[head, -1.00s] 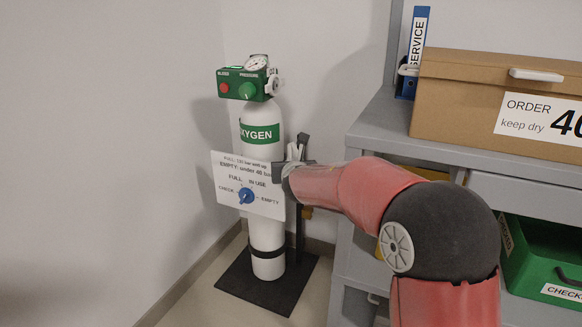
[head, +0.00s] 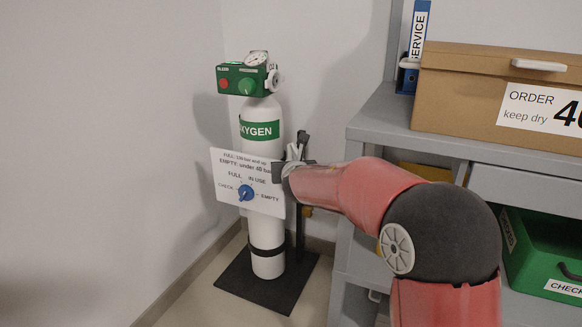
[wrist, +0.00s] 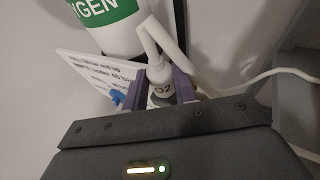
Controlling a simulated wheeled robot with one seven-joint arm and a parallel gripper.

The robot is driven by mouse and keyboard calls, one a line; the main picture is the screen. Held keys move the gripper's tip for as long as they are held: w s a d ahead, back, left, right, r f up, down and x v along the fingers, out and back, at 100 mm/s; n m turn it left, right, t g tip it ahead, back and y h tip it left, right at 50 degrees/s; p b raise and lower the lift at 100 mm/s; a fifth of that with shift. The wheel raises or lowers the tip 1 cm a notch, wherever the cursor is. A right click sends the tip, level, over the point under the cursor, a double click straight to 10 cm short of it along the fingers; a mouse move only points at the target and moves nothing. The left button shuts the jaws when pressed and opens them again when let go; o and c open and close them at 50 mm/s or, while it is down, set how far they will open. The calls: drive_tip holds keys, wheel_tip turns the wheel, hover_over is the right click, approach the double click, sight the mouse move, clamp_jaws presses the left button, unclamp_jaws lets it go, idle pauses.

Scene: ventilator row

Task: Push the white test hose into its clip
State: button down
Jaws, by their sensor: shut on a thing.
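The white test hose (wrist: 154,42) shows in the wrist view as a bent white tube with a fitting marked O2 (wrist: 163,88) at its lower end. My gripper (wrist: 160,91) has its fingers on either side of this fitting and is shut on it. In the head view my gripper (head: 284,171) is just right of the oxygen cylinder (head: 268,222), by a dark upright post (head: 301,225). A little of the white hose (head: 293,152) shows above the gripper there. I cannot make out the clip for certain, nor whether the hose touches it.
A white sign (head: 228,190) with a blue knob (head: 245,193) hangs on the cylinder, close left of my gripper. A green regulator box (head: 240,79) sits on top. A grey shelf unit (head: 375,125) with a cardboard box (head: 460,95) stands to the right.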

drive_tip(key=shift+f, duration=0.25)
drive_tip(key=c, duration=1)
unclamp_jaws()
drive_tip(key=shift+c, duration=0.2)
drive_tip(key=shift+a+r, duration=0.1)
drive_tip(key=shift+a, duration=0.05)
drive_tip(key=shift+s, duration=0.1)
